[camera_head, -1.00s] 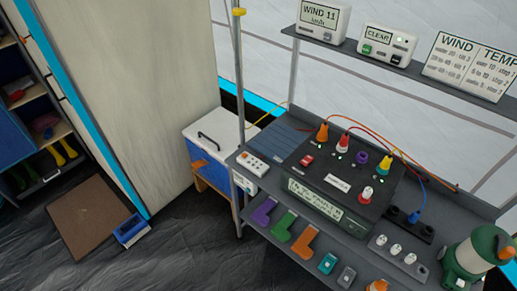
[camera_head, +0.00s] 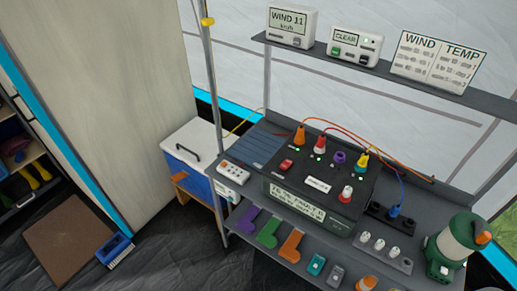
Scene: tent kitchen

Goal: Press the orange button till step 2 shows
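A black control box (camera_head: 350,170) stands on the grey bench, with several coloured plugs and green lights on top. A display (camera_head: 297,201) on its front face carries text too small to read surely. A red-orange rocker switch (camera_head: 286,165) sits at the left of its top. A white keypad (camera_head: 233,172) with small buttons, some orange-red, lies on the bench to the left of the box. I cannot tell which of these is the orange button. Neither of my grippers is in view.
A shelf above holds a WIND 11 unit (camera_head: 293,26), a CLEAR unit (camera_head: 355,45) and a WIND/TEMP board (camera_head: 438,62). A green lantern (camera_head: 455,245) stands at right. Coloured L-shaped pieces (camera_head: 268,233) lie on a lower shelf. A pole (camera_head: 210,95) rises at the bench's left.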

